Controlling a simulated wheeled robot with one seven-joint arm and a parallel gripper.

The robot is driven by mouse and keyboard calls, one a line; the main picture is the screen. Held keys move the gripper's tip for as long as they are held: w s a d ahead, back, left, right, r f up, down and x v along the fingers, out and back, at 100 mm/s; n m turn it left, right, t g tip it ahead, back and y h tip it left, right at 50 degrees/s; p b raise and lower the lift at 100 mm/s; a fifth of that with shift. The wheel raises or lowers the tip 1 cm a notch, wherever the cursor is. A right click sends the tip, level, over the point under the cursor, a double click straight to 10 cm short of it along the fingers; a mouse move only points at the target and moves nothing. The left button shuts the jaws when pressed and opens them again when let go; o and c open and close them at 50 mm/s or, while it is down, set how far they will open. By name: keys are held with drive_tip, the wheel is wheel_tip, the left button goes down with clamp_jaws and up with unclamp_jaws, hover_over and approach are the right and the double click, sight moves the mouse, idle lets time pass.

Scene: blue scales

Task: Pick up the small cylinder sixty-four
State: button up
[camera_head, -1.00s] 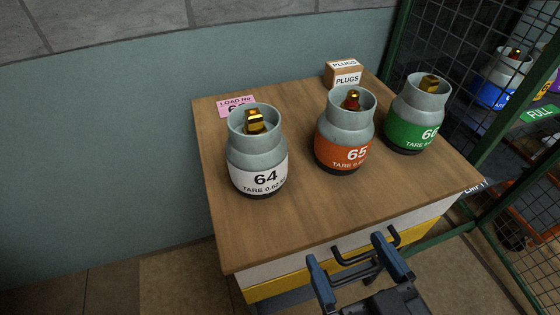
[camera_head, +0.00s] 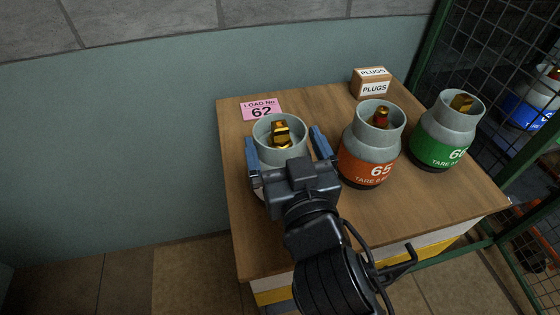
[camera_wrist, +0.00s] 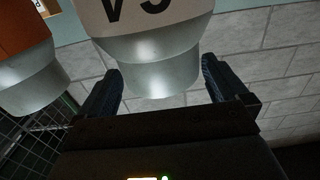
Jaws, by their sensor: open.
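The small cylinder 64 (camera_head: 282,150) stands on the wooden tabletop, grey with a collar around a brass valve. My gripper hides its white label and lower front in the head view. My gripper (camera_head: 286,146) is open, with one blue finger on each side of the collar. In the wrist view the picture is upside down, and the grey collar of cylinder 64 (camera_wrist: 158,68) shows between the two spread fingers (camera_wrist: 160,80). A gap shows at each side there. Part of the white label is visible.
Orange-banded cylinder 65 (camera_head: 368,160) stands close to the right, with green-banded cylinder 66 (camera_head: 446,135) beyond it. A pink "LOAD No 62" card (camera_head: 261,110) and a plugs box (camera_head: 371,84) lie behind. A wire mesh cage (camera_head: 485,60) is at the right.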

sight(281, 138)
drive_tip(key=x, duration=0.3)
drive_tip(key=shift+w+a, duration=0.1)
drive_tip(key=c, duration=1.6)
drive_tip(key=shift+r, duration=0.1)
drive_tip(key=shift+c, duration=0.6)
